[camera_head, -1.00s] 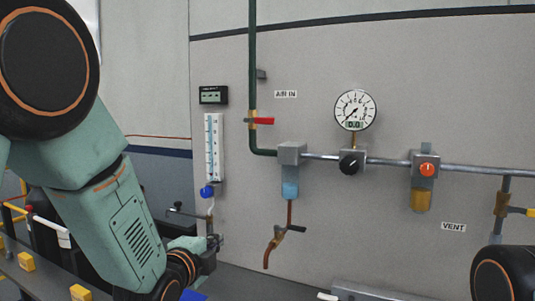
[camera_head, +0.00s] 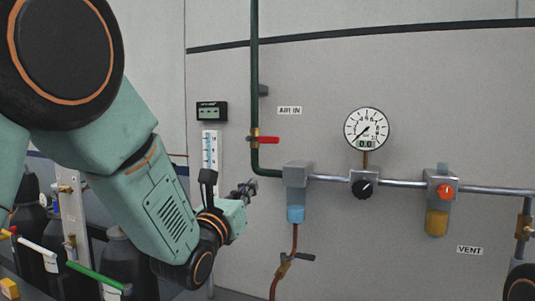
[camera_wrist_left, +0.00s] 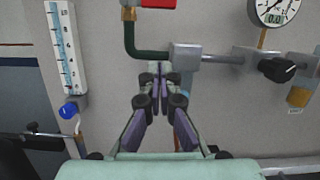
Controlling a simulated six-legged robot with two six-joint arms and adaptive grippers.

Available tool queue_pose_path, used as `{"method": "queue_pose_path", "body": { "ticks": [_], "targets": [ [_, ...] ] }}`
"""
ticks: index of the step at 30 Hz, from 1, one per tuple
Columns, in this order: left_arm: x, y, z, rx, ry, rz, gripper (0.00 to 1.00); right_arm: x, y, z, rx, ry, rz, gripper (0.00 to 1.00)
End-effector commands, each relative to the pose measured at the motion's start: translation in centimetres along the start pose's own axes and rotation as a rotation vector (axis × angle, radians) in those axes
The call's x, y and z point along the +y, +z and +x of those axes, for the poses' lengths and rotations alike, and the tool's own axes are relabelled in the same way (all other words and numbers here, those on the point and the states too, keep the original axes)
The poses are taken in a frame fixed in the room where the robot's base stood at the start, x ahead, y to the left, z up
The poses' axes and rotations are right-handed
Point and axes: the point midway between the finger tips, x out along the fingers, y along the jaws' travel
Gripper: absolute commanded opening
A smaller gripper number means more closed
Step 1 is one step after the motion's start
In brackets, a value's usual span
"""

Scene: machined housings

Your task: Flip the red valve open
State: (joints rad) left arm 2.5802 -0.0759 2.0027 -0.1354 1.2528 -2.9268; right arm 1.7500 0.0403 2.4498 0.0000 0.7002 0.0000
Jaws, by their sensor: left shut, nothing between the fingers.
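The red valve lever (camera_head: 268,140) sticks out to the right from a brass body on the green vertical pipe, crosswise to it. Its lower part shows at the top edge of the left wrist view (camera_wrist_left: 158,3). My left gripper (camera_head: 251,186) is below the lever in the head view, apart from it. In the left wrist view the fingers of my left gripper (camera_wrist_left: 159,80) are shut and empty, in front of the wall below the pipe's bend. My right gripper is not in view.
A steel pipe (camera_head: 405,183) runs right along the wall with a grey block (camera_head: 297,174), gauge (camera_head: 367,129), black knob (camera_head: 362,189) and orange-knobbed unit (camera_head: 444,191). A blue-scaled flow tube (camera_wrist_left: 64,50) stands left of the green pipe. Dark bottles (camera_head: 121,255) stand lower left.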

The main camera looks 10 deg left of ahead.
Motion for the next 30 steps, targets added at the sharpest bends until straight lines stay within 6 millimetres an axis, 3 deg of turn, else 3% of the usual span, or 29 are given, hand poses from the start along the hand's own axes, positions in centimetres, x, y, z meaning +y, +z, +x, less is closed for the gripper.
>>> {"method": "queue_pose_path", "body": {
  "ticks": [17, 30],
  "targets": [
    [0.0, -0.1, 0.6, -0.002, -0.003, 0.074, 0.00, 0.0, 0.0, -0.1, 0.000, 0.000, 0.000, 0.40],
    [0.1, 0.0, 6.8, -0.002, -0.004, 0.073, 0.00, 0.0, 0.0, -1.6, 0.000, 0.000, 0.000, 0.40]
  ]
}}
